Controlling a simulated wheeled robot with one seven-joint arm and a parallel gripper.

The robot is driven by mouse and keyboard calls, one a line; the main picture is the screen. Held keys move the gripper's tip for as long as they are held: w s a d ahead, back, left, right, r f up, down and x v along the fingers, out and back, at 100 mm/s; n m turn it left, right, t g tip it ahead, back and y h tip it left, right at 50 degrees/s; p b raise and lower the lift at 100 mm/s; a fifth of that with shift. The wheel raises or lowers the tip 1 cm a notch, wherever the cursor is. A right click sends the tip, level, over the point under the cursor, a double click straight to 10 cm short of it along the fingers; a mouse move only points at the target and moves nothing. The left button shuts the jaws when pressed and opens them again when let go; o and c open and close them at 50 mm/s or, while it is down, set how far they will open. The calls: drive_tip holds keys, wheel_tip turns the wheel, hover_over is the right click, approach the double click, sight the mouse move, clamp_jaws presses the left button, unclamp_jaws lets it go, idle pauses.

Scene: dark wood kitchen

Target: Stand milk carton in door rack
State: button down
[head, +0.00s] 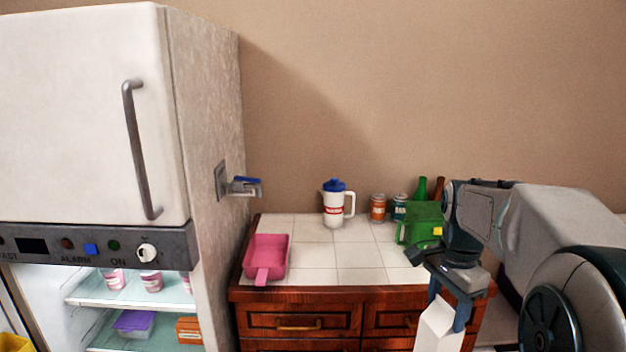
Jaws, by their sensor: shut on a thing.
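A white milk carton (436,328) with a gabled top hangs below my gripper (449,308), at the bottom right of the head view. My gripper points down, and its blue fingers are shut on the carton's upper part. The carton looks upright; its lower part is cut off by the frame. It is in front of the wooden counter, well to the right of the fridge. The fridge (85,110) stands at the left, with its lower compartment open to view. The door rack cannot be made out.
Glass shelves (120,292) inside the fridge hold pink-white cups and a purple-lidded box (133,323). A yellow object (14,343) shows bottom left.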

drive_tip(key=w+a+f+n, duration=0.1)
drive_tip(key=a+f+n, duration=0.2)
drive_tip(key=f, duration=0.6)
drive_tip(key=w+a+f+n, duration=0.2)
drive_tip(key=f+n, duration=0.4)
drive_tip(key=f, duration=0.4)
drive_tip(key=w+a+f+n, duration=0.2)
drive_tip(key=a+f+n, duration=0.2)
drive_tip(key=f, duration=0.6)
drive_tip(key=shift+w+n, duration=0.25)
drive_tip(key=shift+n, duration=0.45)
drive_tip(key=shift+a, duration=0.1)
